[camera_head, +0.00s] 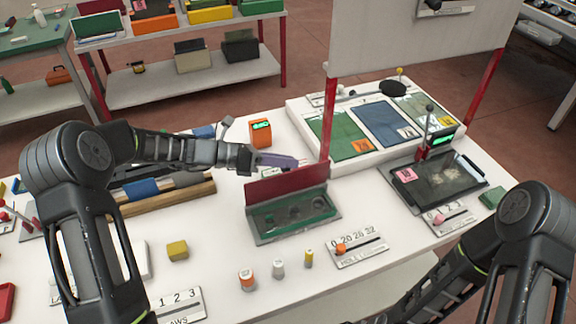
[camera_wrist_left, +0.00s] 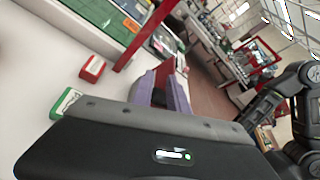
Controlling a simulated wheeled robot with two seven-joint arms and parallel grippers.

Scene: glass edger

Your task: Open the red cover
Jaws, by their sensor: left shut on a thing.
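The red cover (camera_head: 287,184) stands raised, nearly upright, along the back edge of a grey-framed box (camera_head: 258,238) with a green inside and dark round recesses. My left gripper (camera_head: 292,162) reaches in from the left with its purple fingers at the cover's top edge. In the left wrist view the purple fingers (camera_wrist_left: 163,88) are shut on a red piece (camera_wrist_left: 165,68), which fits the cover's edge; the grip hides part of it. My right arm comes in at the lower right, but its gripper is out of view.
A red post (camera_head: 325,120) stands close behind the cover, holding a white panel (camera_head: 415,50). Small cylinders (camera_head: 278,268) and a slider plate (camera_head: 357,250) lie in front.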

